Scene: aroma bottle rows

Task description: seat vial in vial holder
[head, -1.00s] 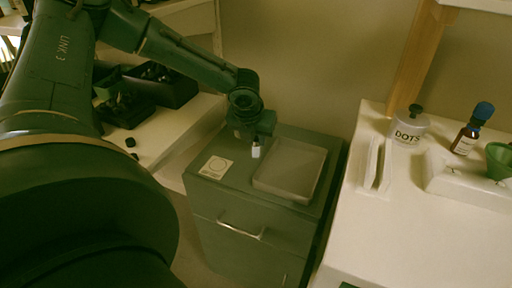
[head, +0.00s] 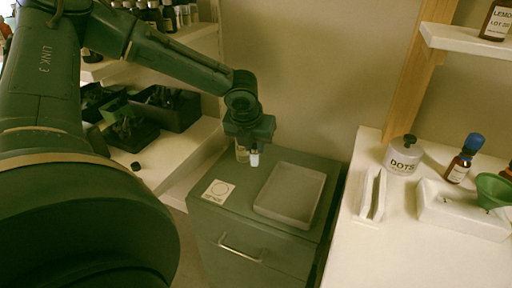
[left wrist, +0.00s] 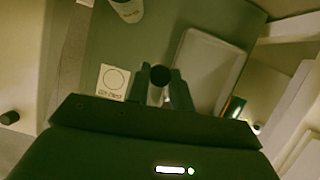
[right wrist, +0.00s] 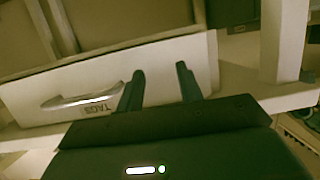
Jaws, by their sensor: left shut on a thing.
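My left gripper (head: 252,140) points down above the green cabinet and is shut on a small vial (head: 254,159). In the left wrist view the vial's dark round cap (left wrist: 160,75) shows between the fingers; the pale body below it is partly hidden. The vial hangs upright above the cabinet top, near the shallow tray. I cannot tell for certain which thing is the vial holder; a white block (head: 432,207) lies on the right-hand counter. My right gripper (right wrist: 160,78) is open and empty in front of a drawer marked TAGS (right wrist: 95,92).
On the cabinet top (head: 228,208) are a white card with a circle (head: 218,191), a shallow grey tray (head: 289,195) and a jar (head: 241,152) behind the gripper. A DOTS jar (head: 403,157), a blue-capped bottle (head: 462,160) and a green funnel (head: 494,189) stand at right.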

